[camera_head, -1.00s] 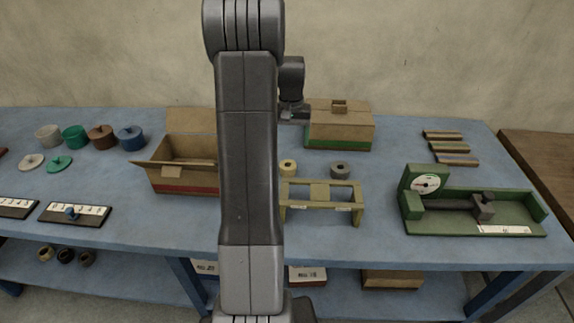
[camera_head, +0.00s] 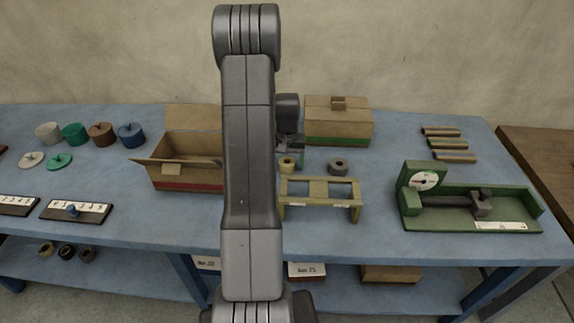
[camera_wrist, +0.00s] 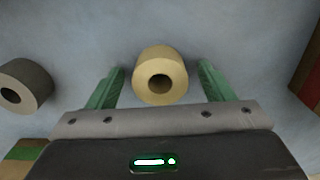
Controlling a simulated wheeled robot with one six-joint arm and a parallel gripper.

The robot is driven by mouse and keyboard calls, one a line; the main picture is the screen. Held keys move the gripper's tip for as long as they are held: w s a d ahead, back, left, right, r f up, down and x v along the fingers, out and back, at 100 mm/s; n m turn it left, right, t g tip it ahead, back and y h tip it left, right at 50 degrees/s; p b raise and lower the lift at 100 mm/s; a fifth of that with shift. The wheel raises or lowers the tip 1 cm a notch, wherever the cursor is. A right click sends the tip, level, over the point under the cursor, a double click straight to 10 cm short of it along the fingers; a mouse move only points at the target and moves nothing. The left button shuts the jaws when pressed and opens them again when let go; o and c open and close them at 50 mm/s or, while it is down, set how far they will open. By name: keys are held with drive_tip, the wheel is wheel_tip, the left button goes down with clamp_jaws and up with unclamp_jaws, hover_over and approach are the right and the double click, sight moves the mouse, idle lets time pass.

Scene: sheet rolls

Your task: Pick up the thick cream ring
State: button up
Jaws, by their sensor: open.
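The thick cream ring (camera_wrist: 178,70) stands on the blue table in the wrist view, its dark hole facing up. It lies between and a little beyond the two green fingers of my gripper (camera_wrist: 160,85), with a gap on each side. My gripper is open and empty. In the head view the cream ring (camera_head: 287,166) sits behind the olive stand, and my gripper (camera_head: 289,146) is just behind and above it, partly hidden by my arm.
A grey ring (camera_wrist: 24,86) stands close beside the cream ring; it also shows in the head view (camera_head: 338,167). An olive stand (camera_head: 319,183) is in front. A closed box (camera_head: 337,125) is behind, and an open box (camera_head: 180,160) is at the left.

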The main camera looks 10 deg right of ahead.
drive_tip(key=c, duration=1.1)
